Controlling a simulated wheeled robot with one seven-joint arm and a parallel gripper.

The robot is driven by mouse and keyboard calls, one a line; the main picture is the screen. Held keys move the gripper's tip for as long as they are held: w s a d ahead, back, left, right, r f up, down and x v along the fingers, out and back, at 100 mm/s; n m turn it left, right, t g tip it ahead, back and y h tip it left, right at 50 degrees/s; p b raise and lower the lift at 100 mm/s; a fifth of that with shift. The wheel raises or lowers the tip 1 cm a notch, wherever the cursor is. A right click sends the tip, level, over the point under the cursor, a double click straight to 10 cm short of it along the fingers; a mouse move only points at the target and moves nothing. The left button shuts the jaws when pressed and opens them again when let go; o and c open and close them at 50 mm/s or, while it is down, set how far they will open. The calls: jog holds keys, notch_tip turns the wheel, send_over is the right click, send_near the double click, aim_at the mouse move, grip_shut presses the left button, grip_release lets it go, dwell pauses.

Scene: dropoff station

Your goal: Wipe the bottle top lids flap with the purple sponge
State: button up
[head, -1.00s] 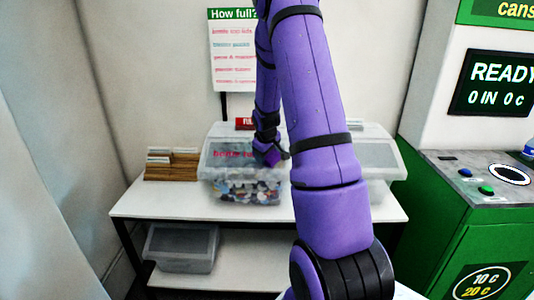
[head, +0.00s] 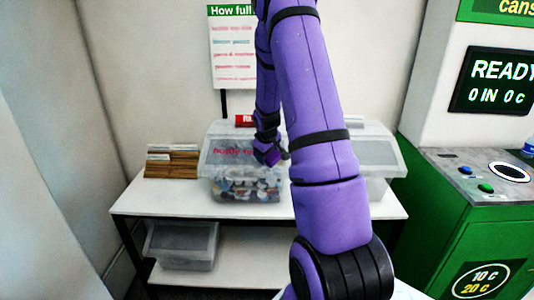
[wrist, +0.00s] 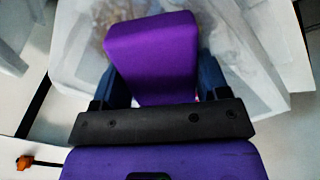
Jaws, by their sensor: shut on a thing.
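The bottle top lids bin (head: 245,190) is a clear box full of colourful lids on the white table, with a sloped translucent flap (head: 228,152) that carries red lettering. My gripper (head: 268,155) is at the right part of the flap. In the wrist view my gripper (wrist: 160,92) is shut on the purple sponge (wrist: 152,50), with dark blue fingers on both sides. The sponge is over the translucent plastic of the bin (wrist: 75,45). I cannot tell whether it touches the flap.
A second clear bin (head: 375,150) stands to the right, partly behind my arm. Wooden card holders (head: 170,163) stand at the left of the table (head: 150,205). An empty clear box (head: 180,245) is on the lower shelf. A green machine (head: 470,230) is at the right.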

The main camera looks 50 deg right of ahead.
aim_at(277, 152)
jog(key=shift+s+d+r, duration=0.1)
jog(key=shift+s+d, duration=1.05)
jog(key=shift+s, duration=0.3)
jog(key=shift+s+d, duration=1.25)
jog(key=shift+s, duration=0.3)
jog(key=shift+w+a+f, duration=0.1)
jog(key=shift+w+a, duration=0.7)
jog(key=shift+w, duration=0.15)
jog(key=shift+w+a+f, duration=0.1)
jog(key=shift+w+a, duration=0.65)
jog(key=shift+w, duration=0.2)
jog(key=shift+w+a, duration=0.95)
jog(key=shift+w, duration=0.25)
jog(key=shift+c, duration=0.3)
jog(key=shift+w+d+r, duration=0.25)
jog(key=shift+w+d, duration=0.15)
jog(key=shift+d, duration=0.15)
jog(key=shift+w+d+r, duration=0.25)
jog(key=shift+w+d, duration=0.1)
jog(key=shift+d, duration=0.2)
jog(key=shift+s+d, duration=1.25)
jog(key=shift+s, duration=0.25)
jog(key=shift+s+d, duration=1.2)
jog(key=shift+s, duration=0.3)
